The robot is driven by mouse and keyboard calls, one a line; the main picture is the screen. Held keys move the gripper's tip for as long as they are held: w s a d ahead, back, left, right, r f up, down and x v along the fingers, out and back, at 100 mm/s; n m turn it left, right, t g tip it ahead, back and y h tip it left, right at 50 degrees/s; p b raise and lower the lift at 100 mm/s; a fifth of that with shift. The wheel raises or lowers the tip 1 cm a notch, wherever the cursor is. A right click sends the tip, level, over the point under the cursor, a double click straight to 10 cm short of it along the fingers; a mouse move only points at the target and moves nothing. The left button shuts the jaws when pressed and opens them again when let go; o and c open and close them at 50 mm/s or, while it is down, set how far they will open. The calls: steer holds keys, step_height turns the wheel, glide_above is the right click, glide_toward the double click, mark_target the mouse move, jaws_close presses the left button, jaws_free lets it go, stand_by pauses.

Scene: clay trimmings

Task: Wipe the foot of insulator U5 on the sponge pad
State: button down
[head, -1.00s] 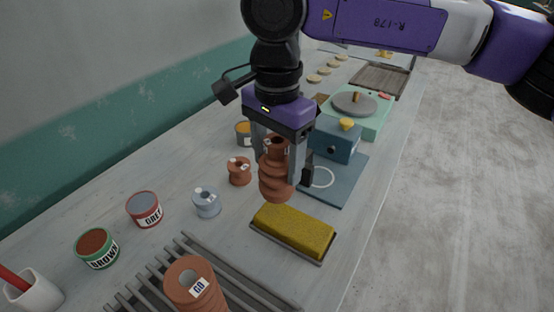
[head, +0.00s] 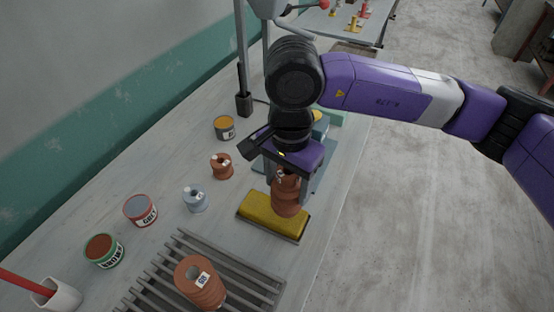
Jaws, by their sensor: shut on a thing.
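A brown ribbed insulator (head: 287,203) stands upright in my gripper (head: 286,178), which is shut on it near its top. A small pale tag shows near its neck, but I cannot read it, so I cannot confirm that it is U5. The yellow sponge pad (head: 261,214) lies in a dark tray on the bench. The insulator's lower end is over the right half of the pad and looks at or just above its surface. I cannot tell whether the foot touches the pad.
Another brown insulator (head: 199,284) with a tag is on the slatted rack (head: 152,287) in front. A small brown spool (head: 222,168), a grey-blue spool (head: 195,200) and several glaze tins, including grey (head: 141,211) and brown (head: 104,252), stand left. A white cup (head: 60,297) is front left.

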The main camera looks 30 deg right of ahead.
steer(key=shift+s+f, duration=0.1)
steer(key=shift+d+f, duration=0.15)
steer(key=shift+d, duration=0.25)
steer(key=shift+f+b, duration=0.45)
steer(key=shift+f, duration=1.3)
steer(key=shift+f+b, duration=0.55)
steer(key=shift+b, duration=0.2)
steer(key=shift+w, duration=0.2)
